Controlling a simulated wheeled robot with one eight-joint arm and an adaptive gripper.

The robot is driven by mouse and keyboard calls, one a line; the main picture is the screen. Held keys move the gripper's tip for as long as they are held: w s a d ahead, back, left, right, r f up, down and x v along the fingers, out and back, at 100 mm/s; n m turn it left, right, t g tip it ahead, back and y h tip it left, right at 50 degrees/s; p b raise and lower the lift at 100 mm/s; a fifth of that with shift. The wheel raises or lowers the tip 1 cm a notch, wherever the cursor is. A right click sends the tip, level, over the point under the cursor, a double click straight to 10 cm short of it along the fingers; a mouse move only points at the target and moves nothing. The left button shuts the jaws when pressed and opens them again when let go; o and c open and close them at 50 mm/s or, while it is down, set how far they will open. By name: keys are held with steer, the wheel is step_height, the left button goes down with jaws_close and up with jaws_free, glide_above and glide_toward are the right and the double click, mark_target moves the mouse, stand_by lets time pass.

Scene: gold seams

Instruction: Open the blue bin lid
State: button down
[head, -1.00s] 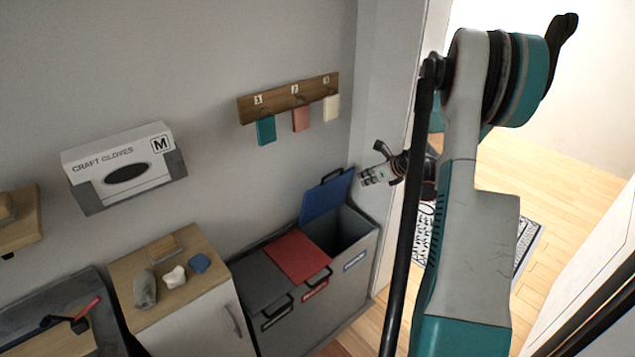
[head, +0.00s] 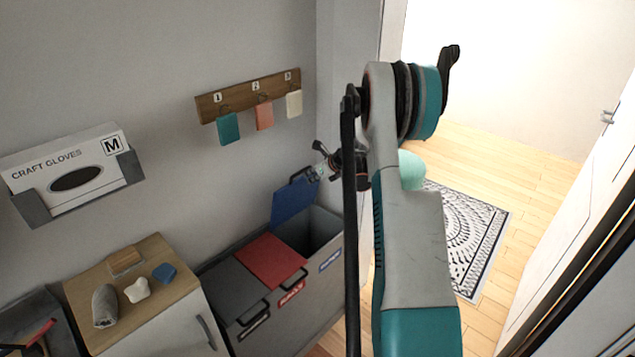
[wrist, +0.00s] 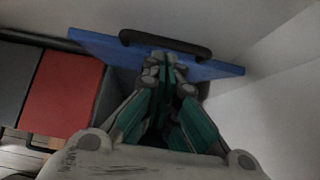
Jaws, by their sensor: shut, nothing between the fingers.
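The blue bin lid (head: 292,203) stands raised, tilted up towards the wall, above the right-hand compartment of the grey bin unit (head: 325,278). The opening below it shows dark. My gripper (head: 322,170) is shut and empty at the lid's upper right edge, by its black handle. In the wrist view the blue lid (wrist: 215,69) runs across the top, with the black handle (wrist: 165,42) along its edge. My gripper's fingertips (wrist: 165,62) overlap the lid just below the handle; I cannot tell whether they touch it.
The red lid (head: 268,261) and dark grey lid (head: 235,288) beside it lie closed. A cabinet (head: 150,290) with small items stands to the left. A hook rail (head: 250,95) hangs above the bins. A doorway and patterned rug (head: 470,235) lie to the right.

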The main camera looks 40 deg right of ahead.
steer(key=shift+w, duration=0.2)
steer(key=shift+g, duration=0.7)
steer(key=w, duration=0.2)
steer(key=w+r+p, duration=0.1)
steer(key=w, duration=0.1)
steer(key=w+r+p, duration=0.1)
steer(key=w, duration=0.1)
steer(key=shift+w+a, duration=0.25)
steer(key=shift+w, duration=0.1)
steer(key=shift+s, duration=0.1)
